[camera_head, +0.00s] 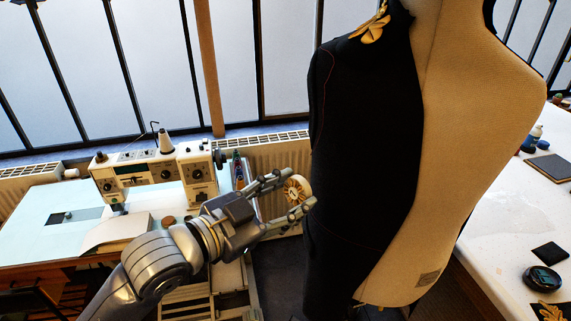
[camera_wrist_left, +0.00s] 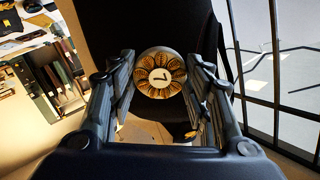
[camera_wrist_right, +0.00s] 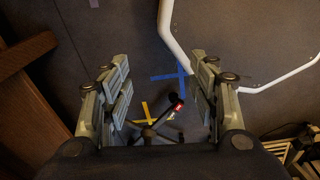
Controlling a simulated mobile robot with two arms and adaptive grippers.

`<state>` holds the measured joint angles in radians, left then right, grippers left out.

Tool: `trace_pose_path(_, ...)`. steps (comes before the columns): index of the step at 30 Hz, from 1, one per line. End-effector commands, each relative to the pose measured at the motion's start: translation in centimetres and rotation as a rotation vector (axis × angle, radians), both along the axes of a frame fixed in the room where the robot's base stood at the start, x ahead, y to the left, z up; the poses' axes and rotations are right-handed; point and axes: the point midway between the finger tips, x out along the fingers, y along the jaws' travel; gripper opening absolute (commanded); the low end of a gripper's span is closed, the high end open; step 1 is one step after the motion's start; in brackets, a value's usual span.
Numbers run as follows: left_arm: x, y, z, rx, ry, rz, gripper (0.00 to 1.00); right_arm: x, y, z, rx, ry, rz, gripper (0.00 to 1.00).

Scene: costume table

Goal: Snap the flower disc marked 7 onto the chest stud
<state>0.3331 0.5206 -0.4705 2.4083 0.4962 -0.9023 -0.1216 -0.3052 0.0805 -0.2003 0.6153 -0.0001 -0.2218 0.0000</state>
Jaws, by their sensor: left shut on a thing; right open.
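The flower disc marked 7 (camera_head: 295,190) is round, pale-edged, with gold petals around a white centre. My left gripper (camera_head: 292,190) is shut on it and holds it in the air to the left of the mannequin's black garment (camera_head: 365,140). The left wrist view shows the disc (camera_wrist_left: 160,74) face on, between the fingertips, its 7 turned on its side. I cannot make out the chest stud; a gold leaf ornament (camera_head: 372,28) sits at the garment's shoulder. My right gripper (camera_wrist_right: 160,95) is open and empty above the floor, outside the head view.
A sewing machine (camera_head: 155,172) stands on a pale table (camera_head: 40,225) at the left. A white table (camera_head: 510,225) at the right bears a dark round tin (camera_head: 542,278) and a dark book (camera_head: 551,167). Windows and radiators line the back.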

Motion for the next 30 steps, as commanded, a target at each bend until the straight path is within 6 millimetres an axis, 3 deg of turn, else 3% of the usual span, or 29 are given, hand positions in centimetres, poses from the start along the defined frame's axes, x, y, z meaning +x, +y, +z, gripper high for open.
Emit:
trace_pose_path(1,0.1,0.0,1.8,-0.027,-0.029,-0.008,0.25,0.6,0.1,0.5,0.001,-0.01,0.0,0.55)
trace_pose_path(3,0.1,0.1,3.4,-0.05,-0.054,-0.008,0.25,1.3,0.1,0.7,0.002,-0.02,0.0,0.55)
trace_pose_path(7,0.2,0.2,4.7,-0.069,-0.079,-0.007,0.25,1.7,0.2,0.8,0.004,-0.027,0.0,0.55)
trace_pose_path(26,4.2,-3.3,4.6,-0.074,-0.079,-0.008,0.24,0.5,0.2,0.0,0.003,-0.008,-0.001,0.55)
trace_pose_path(30,5.2,-4.2,4.7,-0.07,-0.078,-0.006,0.24,0.5,0.2,0.7,0.003,-0.008,-0.001,0.55)
